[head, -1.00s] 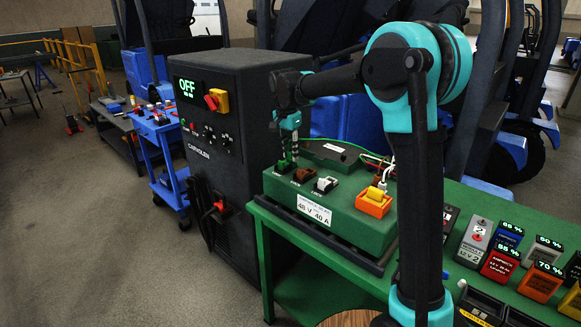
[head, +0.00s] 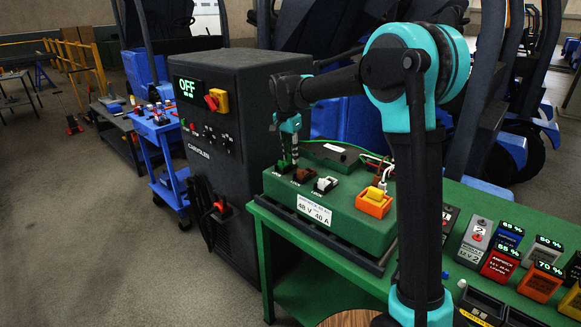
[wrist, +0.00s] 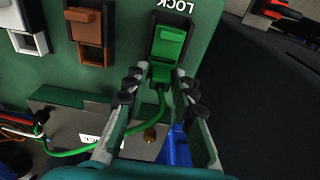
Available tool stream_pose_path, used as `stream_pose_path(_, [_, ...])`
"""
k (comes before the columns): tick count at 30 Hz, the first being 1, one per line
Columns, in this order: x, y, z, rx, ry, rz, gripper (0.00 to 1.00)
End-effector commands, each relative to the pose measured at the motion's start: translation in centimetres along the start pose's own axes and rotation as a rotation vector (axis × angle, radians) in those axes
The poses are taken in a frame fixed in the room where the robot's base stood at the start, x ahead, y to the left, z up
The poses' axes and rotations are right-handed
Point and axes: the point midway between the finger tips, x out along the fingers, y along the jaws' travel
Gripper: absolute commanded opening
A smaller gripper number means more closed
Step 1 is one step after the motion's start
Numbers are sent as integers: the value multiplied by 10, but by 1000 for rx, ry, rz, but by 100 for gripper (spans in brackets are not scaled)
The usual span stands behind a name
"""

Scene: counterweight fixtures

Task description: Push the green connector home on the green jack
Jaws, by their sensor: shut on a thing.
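The green jack (wrist: 168,44) is a green housing in a dark frame beside the word LOCK in the wrist view. The green connector (wrist: 160,75) sits right at its near end, lined up with it. I cannot tell how deep it sits. A green cable (wrist: 122,138) curves back from it. My gripper (wrist: 160,80) is shut on the green connector, one finger on each side. In the head view my gripper (head: 289,160) points down at the left end of the green box, and it largely hides the connector and jack.
A brown jack (wrist: 90,35) and a white jack (wrist: 27,28) sit beside the green one. The green box (head: 345,222) also bears an orange switch (head: 373,204) and stands on a green bench. A dark cabinet (head: 215,140) showing OFF stands close to the left.

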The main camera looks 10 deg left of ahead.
Motion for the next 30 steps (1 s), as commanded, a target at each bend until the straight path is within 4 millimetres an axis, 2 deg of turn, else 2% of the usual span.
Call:
stream_pose_path(4, [3, 0, 0, 0, 0, 0, 15])
stream_pose_path(5, [3, 0, 0, 0, 0, 0, 26])
stream_pose_path(6, [3, 0, 0, 0, 0, 0, 31])
stream_pose_path(11, [3, 0, 0, 0, 0, 0, 49])
stream_pose_path(22, [-3, 0, 0, 0, 0, 0, 49])
stream_pose_path(26, [-20, 0, 0, 0, 0, 0, 49])
stream_pose_path(30, [-48, 0, 0, 0, 0, 0, 49])
